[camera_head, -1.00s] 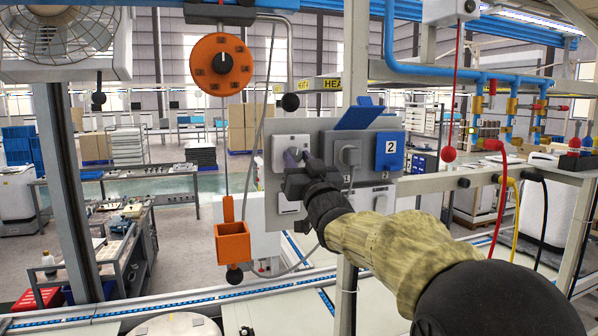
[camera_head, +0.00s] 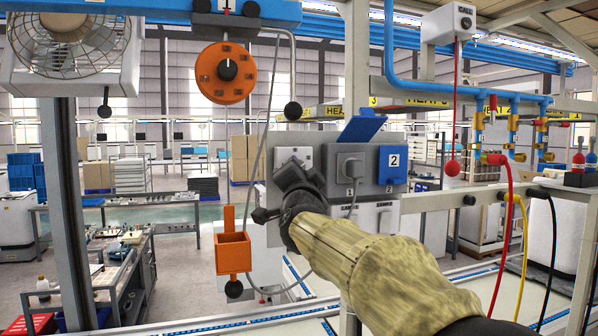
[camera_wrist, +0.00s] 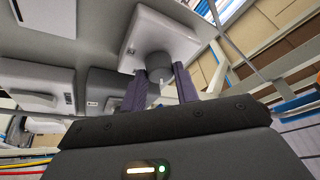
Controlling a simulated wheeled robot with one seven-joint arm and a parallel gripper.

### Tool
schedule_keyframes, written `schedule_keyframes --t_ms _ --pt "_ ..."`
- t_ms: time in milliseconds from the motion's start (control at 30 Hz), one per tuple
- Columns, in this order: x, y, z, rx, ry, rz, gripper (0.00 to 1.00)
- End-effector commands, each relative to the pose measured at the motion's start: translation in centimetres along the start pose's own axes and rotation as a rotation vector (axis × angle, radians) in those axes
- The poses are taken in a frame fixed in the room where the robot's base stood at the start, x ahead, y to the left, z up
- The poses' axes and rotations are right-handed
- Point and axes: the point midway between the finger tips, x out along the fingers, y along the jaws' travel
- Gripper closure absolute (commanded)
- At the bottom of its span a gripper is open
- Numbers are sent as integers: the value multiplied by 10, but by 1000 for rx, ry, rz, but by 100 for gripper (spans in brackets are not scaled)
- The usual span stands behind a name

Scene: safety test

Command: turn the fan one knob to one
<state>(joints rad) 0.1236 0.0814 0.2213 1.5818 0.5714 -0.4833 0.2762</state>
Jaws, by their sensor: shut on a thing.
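A round grey knob (camera_wrist: 158,64) sticks out of a white switch box (camera_wrist: 180,40) in the wrist view. My gripper (camera_wrist: 161,78) is shut on this knob, with one purple finger on each side. In the head view my gripper (camera_head: 290,185) is at the left of a grey panel (camera_head: 397,137), against the lower part of the white switch box (camera_head: 296,153). There the gripper hides the knob. I cannot read the knob's setting or any label. A caged fan (camera_head: 72,40) hangs at the top left.
A grey plug box (camera_head: 350,166) and a blue box marked 2 (camera_head: 392,163) sit right of my gripper. An orange dial (camera_head: 226,73) and an orange holder (camera_head: 233,252) hang to its left. A red hanging ball (camera_head: 452,168) and hoses are at the right.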

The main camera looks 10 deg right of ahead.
Motion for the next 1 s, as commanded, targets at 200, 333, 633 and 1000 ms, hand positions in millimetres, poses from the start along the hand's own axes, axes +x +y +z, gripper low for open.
schedule_keyframes --t_ms 200,333,633,1000 --pt "0 -1 0 41 3 16 92" --pt "0 -1 0 46 4 18 92" --pt "0 -1 -1 45 5 18 60" --pt "-1 0 0 44 5 18 48"
